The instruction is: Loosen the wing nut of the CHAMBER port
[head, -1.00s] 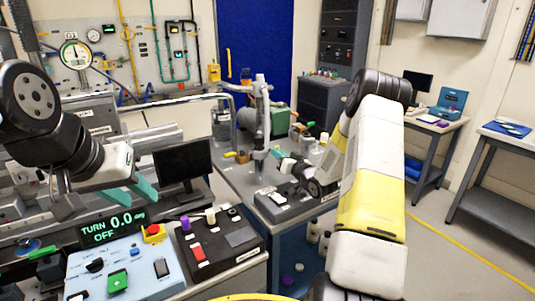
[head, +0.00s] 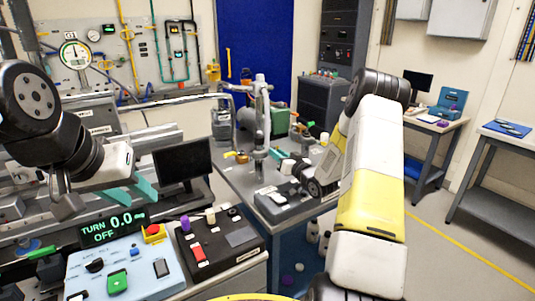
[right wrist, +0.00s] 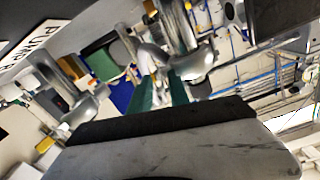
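My right gripper (head: 277,158) is at the grey vertical pipe assembly (head: 262,125) on the bench. In the right wrist view, its two teal fingers (right wrist: 160,93) stand apart, with a pale metal fitting (right wrist: 150,58) just beyond and between their tips. I cannot tell whether they touch it. The wing nut is too small and blurred to make out for certain, and no CHAMBER label is readable. My left gripper (head: 133,190) is open and empty, with teal fingers apart above the blue control panel.
A black box (head: 228,245) and a dark monitor (head: 182,162) stand nearby. A grey switch box (head: 283,203) sits below my right gripper. Floor at right is clear.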

